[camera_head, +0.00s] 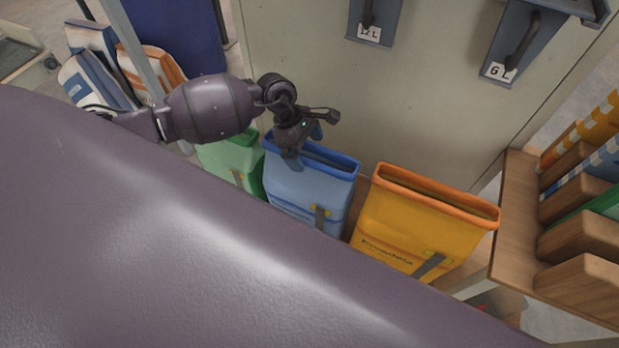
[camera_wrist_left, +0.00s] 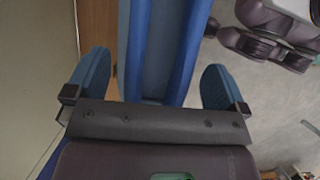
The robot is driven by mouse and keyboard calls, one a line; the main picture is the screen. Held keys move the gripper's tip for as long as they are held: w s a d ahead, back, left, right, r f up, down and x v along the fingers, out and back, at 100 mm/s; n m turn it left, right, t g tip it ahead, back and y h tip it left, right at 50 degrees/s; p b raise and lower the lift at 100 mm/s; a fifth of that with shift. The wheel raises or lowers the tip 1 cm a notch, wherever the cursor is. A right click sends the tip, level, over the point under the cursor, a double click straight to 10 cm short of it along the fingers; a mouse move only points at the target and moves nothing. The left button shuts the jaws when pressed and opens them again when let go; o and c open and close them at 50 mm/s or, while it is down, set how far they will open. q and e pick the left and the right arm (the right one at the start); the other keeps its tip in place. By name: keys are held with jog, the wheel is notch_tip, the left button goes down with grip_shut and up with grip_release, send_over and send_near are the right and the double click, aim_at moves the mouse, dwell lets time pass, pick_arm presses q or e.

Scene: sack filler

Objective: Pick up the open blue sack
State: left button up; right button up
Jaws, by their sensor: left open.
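The blue sack (camera_head: 308,190) stands upright with its top open, between a green sack (camera_head: 235,160) and an orange sack (camera_head: 420,225). My left gripper (camera_head: 312,132) is over the back left part of the blue sack's rim and covers some of it. In the left wrist view the blue sack (camera_wrist_left: 185,50) runs up between the two blue finger pads of my open left gripper (camera_wrist_left: 155,85). There is a gap to the pad on each side, so nothing is gripped. My right gripper does not show.
A pale machine panel (camera_head: 420,100) with labelled handles rises behind the sacks. A wooden rack (camera_head: 520,215) with sacks stands at the right. More filled sacks (camera_head: 100,70) lean at the far left. My purple body hides the lower left.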

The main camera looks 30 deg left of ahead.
pick_arm(q)
jog(key=shift+x, duration=1.2)
jog(key=shift+f+b, duration=0.25)
jog(key=shift+b, duration=0.05)
jog(key=shift+c, duration=0.3)
jog(key=c, duration=1.1)
